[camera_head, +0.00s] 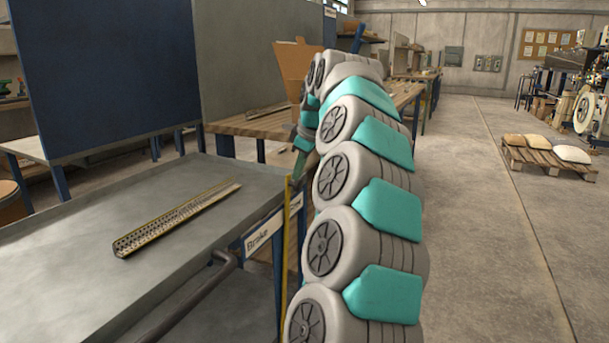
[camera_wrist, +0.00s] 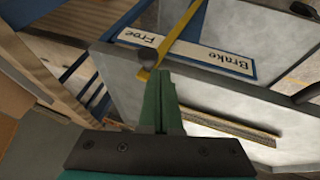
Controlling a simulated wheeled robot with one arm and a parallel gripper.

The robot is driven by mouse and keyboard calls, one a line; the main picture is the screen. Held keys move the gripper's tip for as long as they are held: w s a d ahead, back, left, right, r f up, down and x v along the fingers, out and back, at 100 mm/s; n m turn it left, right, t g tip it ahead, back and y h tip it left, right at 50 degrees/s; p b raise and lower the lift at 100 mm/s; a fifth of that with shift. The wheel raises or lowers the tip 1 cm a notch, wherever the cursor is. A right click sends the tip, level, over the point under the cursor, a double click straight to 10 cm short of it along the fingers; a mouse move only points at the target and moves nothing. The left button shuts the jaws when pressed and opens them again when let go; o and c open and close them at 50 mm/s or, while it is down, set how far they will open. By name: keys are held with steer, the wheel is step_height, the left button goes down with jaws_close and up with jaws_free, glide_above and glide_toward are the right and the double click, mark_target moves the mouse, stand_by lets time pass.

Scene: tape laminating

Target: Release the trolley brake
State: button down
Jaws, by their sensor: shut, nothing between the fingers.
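The trolley's grey top (camera_head: 75,255) fills the lower left of the head view. A label plate (camera_head: 262,235) on its end reads "Brake"; in the wrist view (camera_wrist: 195,50) it reads "Free" and "Brake". A thin yellow lever (camera_head: 285,250) stands nearly upright across the plate. In the wrist view the yellow lever (camera_wrist: 180,27) crosses between the two words and carries a dark knob (camera_wrist: 150,60). My gripper (camera_wrist: 158,74) is shut and empty, its green fingertips right by the knob end of the lever. I cannot tell whether they touch. My gripper (camera_head: 301,165) is partly hidden by my arm in the head view.
A perforated metal strip (camera_head: 175,220) lies on the trolley top. A dark handle bar (camera_head: 190,300) runs along the trolley's near side. A wooden table (camera_head: 250,124) with a cardboard box (camera_head: 295,62) stands behind. Open floor (camera_head: 480,230) lies to the right.

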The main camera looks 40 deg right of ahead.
steer(key=d+v, duration=0.1)
steer(key=v, duration=0.9)
steer(key=shift+w+d+r+p, duration=0.15)
steer(key=shift+w+r+p, duration=0.05)
steer(key=shift+r+p, duration=0.25)
steer(key=shift+f, duration=0.1)
